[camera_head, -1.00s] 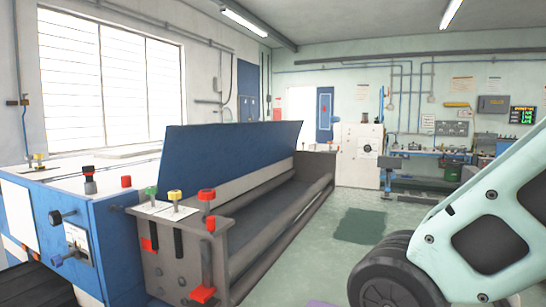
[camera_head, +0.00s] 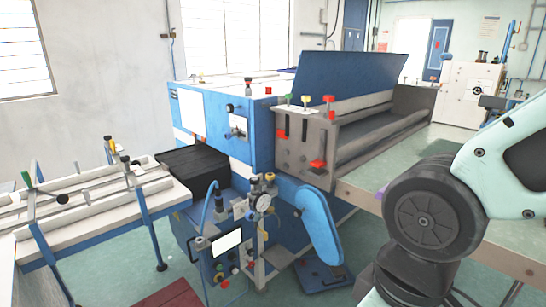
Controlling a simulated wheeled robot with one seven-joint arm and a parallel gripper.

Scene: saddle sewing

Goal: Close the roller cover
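The roller cover looks to be the long dark blue panel (camera_head: 350,80) standing raised and tilted back behind the grey roller housing (camera_head: 310,148). The long rollers (camera_head: 385,132) lie uncovered in the open housing. Red, green and yellow knobs sit on the housing's near end. My arm shows at the right, in front of the green floor and bench edge. My gripper is not in view.
A blue machine cabinet (camera_head: 232,125) adjoins the housing on the left. A control stand with gauge (camera_head: 262,203) and a blue pedal post (camera_head: 318,225) stand below. A white roller table (camera_head: 90,205) is at left. A pale worktop (camera_head: 362,195) runs before the housing.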

